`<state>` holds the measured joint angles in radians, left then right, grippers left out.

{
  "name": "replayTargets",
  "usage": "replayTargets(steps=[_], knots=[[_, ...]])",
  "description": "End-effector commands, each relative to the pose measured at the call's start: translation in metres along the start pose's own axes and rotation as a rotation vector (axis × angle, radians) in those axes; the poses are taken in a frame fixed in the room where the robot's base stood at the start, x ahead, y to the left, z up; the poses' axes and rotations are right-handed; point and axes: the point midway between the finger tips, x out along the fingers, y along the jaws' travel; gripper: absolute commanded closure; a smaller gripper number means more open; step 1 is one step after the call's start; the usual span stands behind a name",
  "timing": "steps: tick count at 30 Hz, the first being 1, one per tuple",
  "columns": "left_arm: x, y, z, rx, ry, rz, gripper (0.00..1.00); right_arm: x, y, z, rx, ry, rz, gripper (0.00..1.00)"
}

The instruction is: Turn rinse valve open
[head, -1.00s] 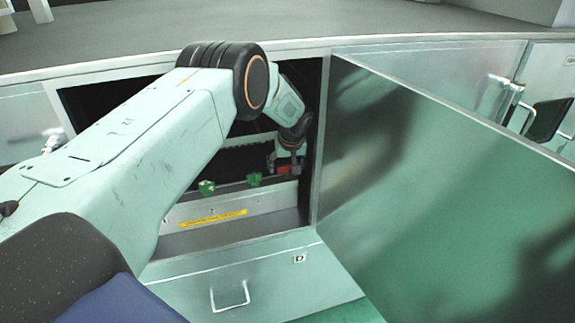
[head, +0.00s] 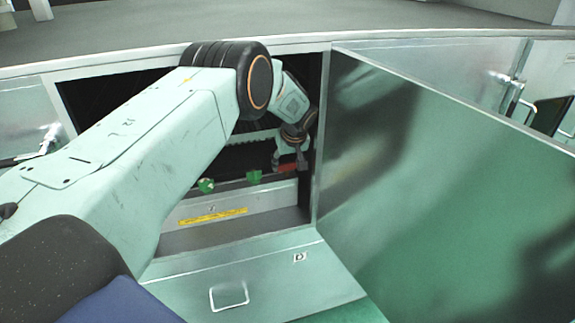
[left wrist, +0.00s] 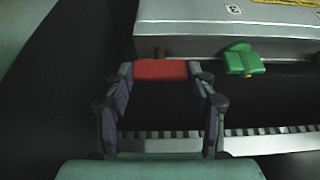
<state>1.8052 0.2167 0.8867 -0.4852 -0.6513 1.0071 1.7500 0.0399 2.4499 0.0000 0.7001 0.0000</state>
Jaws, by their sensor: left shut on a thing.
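My left arm reaches into the open cabinet, and the left gripper (head: 289,168) is at the right end of the valve row. In the left wrist view, the gripper (left wrist: 161,75) is shut on a red valve handle (left wrist: 160,69), with a finger at each end of it. The red handle also shows in the head view (head: 288,168), partly covered by the fingers. I cannot read a rinse label. Two green valve handles, one in the middle (head: 254,177) and one at left (head: 206,185), sit beside it. My right gripper is not in view.
The metal cabinet door (head: 440,190) stands open close on the right of the arm. A panel with a yellow label strip (head: 213,216) lies below the valves. A toothed metal rail (left wrist: 270,130) runs behind the gripper. The cabinet's inside is dark.

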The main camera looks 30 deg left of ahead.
Motion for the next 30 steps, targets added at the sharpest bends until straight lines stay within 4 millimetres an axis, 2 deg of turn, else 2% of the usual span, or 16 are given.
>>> replayTargets(steps=[7,8,15,25,30], knots=[[0.000,0.000,0.000,-0.007,-0.001,-0.001,0.75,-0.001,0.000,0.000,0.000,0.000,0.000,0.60],[0.000,0.000,0.000,-0.007,-0.001,-0.001,0.43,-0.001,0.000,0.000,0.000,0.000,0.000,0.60],[-0.001,0.000,0.000,-0.005,-0.001,-0.001,0.22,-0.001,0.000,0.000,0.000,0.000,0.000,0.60],[-0.001,0.000,0.000,-0.004,-0.001,-0.001,0.21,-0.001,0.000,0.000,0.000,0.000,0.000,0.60],[-0.014,0.001,-0.001,-0.002,0.000,0.001,0.21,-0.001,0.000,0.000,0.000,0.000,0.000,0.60]])
